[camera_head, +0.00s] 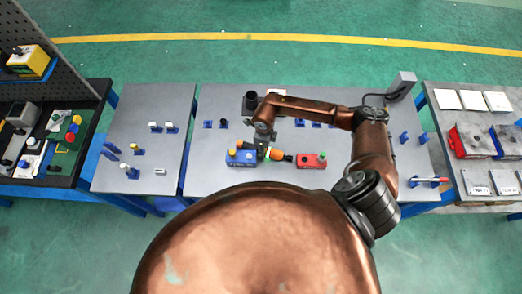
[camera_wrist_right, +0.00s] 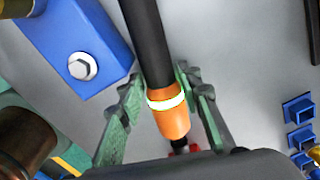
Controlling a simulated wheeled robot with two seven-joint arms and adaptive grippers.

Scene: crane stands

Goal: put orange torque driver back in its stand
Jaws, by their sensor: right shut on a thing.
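The orange torque driver (camera_wrist_right: 171,120) is between the green fingers of my right gripper (camera_wrist_right: 165,92) in the right wrist view. Its orange part has a white band, and a black part runs up out of the top of the picture. In the head view the gripper (camera_head: 263,147) is low over the middle table, and the driver (camera_head: 276,154) shows beside it, between a blue block (camera_head: 241,158) and a red block (camera_head: 311,161). The gripper is shut on the driver. I cannot tell which holder is its stand. My left gripper is not in view.
The blue block also shows at upper left in the wrist view (camera_wrist_right: 70,40), with a bolt head on top. A dark cylinder (camera_head: 250,101) stands behind my gripper. Small blue holders (camera_head: 301,123) line the back of the middle table. The table's left front is bare.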

